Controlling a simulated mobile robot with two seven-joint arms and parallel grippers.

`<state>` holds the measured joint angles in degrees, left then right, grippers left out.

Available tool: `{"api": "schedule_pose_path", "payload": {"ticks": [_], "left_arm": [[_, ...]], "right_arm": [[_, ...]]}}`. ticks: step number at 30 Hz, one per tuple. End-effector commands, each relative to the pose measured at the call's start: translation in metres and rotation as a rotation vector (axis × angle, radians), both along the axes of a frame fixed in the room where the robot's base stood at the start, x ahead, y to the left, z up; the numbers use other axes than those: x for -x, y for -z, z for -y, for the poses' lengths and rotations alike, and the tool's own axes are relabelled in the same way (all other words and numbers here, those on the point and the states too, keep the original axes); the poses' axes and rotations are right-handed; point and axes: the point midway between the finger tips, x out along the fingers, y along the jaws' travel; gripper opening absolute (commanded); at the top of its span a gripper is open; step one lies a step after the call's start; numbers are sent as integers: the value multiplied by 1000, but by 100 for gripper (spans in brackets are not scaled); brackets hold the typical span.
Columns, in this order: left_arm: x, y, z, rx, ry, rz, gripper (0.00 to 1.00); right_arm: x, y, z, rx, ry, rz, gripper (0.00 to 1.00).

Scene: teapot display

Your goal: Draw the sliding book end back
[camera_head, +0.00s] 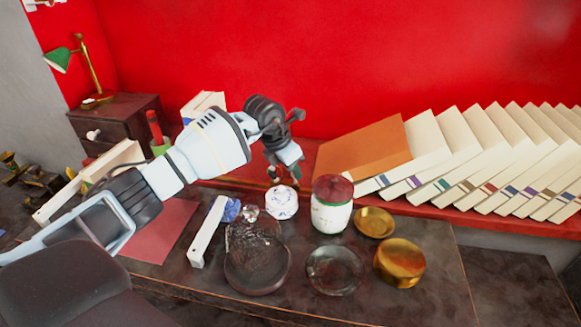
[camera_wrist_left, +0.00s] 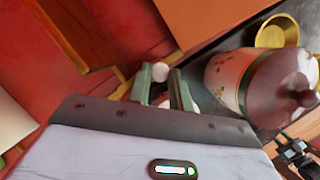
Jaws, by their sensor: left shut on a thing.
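My left gripper (camera_head: 275,172) reaches down at the red shelf's front edge, left of an orange-brown flat panel (camera_head: 360,148). The panel leans at the left end of the row of pale books (camera_head: 470,155). In the left wrist view the fingers (camera_wrist_left: 161,86) are closed about a small pale knob (camera_wrist_left: 160,70), with a wooden bar (camera_wrist_left: 72,38) near it. I cannot tell for sure which part is the sliding book end; my arm and gripper hide part of the shelf. The orange-brown panel also shows in the left wrist view (camera_wrist_left: 215,18).
A white jar with a dark red lid (camera_head: 332,215) stands close right of the gripper. A white patterned pot (camera_head: 282,203) is just below it. Brass dishes (camera_head: 374,222), dark glass dishes (camera_head: 334,270) and a white bar (camera_head: 206,235) crowd the table. A drawer box (camera_head: 115,125) stands left.

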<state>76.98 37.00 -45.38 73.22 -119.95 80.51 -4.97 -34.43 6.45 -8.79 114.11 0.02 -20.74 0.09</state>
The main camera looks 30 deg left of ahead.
Motion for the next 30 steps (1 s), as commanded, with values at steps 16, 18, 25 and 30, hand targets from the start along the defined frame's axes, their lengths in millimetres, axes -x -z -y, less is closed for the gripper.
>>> {"api": "schedule_pose_path", "payload": {"ticks": [16,18,25,30], "left_arm": [[1,-5,-2,0,0,2,43],[4,-12,-4,-1,-1,3,43],[16,-46,-9,0,1,5,43],[23,-65,-13,0,0,2,43]], "right_arm": [[-3,-3,0,-1,0,8,36],[-3,-3,0,-1,0,8,36],[0,-3,0,-1,0,3,36],[4,-2,0,0,0,-5,36]]}}
